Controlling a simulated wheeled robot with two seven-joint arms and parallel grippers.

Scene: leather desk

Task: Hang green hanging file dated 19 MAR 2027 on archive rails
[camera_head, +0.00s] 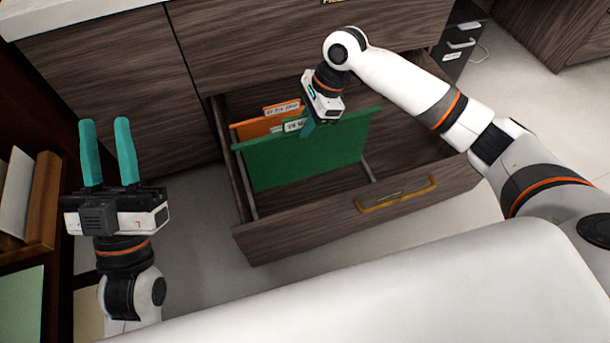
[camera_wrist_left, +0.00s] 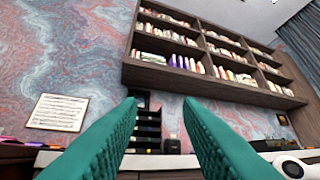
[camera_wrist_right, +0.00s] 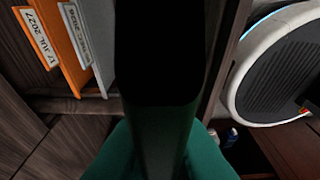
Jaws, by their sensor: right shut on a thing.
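The green hanging file (camera_head: 308,158) is upright inside the open drawer, in front of the orange files. Its white tab (camera_head: 295,125) is too small to read in the head view. My right gripper (camera_head: 309,128) is shut on its top edge from above. The archive rails run front to back in the drawer, a left rail (camera_head: 245,187) and a right rail (camera_head: 368,172). I cannot tell whether the file's ends touch the rails. In the right wrist view the file (camera_wrist_right: 160,145) is dark and edge-on between the fingers. My left gripper (camera_head: 105,122) is open, empty and points up.
Orange files (camera_head: 255,128) hang at the drawer's back; one tab reads 17 JUL 2027 in the right wrist view (camera_wrist_right: 40,38). A pale file (camera_wrist_right: 92,35) hangs beside it. The drawer front has a brass handle (camera_head: 398,196). Wooden shelving (camera_head: 40,200) stands at the left.

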